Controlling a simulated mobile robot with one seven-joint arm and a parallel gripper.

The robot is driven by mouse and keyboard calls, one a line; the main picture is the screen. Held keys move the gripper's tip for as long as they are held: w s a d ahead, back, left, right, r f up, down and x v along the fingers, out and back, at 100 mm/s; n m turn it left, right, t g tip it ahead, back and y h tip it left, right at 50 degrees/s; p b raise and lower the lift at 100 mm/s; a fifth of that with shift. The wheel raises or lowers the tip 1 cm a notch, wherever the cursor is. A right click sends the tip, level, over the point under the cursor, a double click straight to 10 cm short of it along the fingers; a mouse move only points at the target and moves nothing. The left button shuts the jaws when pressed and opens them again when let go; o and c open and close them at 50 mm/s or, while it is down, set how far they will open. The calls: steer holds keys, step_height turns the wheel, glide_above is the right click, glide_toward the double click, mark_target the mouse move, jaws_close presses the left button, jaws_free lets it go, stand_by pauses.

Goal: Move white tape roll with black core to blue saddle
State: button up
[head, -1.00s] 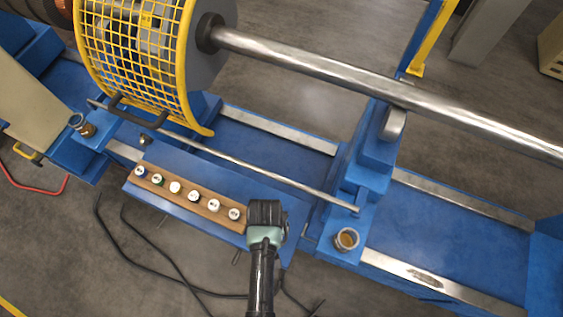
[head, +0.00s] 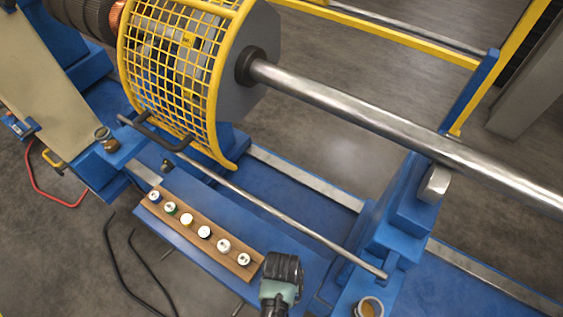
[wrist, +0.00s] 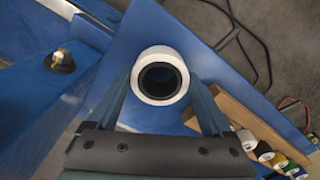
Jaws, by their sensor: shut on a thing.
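My gripper (wrist: 160,105) is shut on the white tape roll with black core (wrist: 162,79); a finger lies on each side of it in the wrist view. The roll's dark round opening faces the wrist camera. In the head view my gripper (head: 281,272) is at the bottom, just right of the wooden rack, and hides the roll. The blue saddle seems to be the blue block (head: 398,232) under the shaft, right of my gripper. The held roll is apart from that block.
The wooden rack (head: 209,232) with several white-topped pieces sits on a blue shelf. A ringed fitting (head: 368,308) with an amber middle is at the lower right. A thin steel rod (head: 290,222) and a thick shaft (head: 370,118) cross behind my gripper. A yellow mesh guard (head: 180,75) stands left.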

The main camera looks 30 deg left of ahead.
steer(key=shift+f, duration=0.1)
steer(key=o, duration=1)
steer(key=shift+o, duration=0.2)
step_height(320, 180, up, 8)
steer(key=p, duration=0.8)
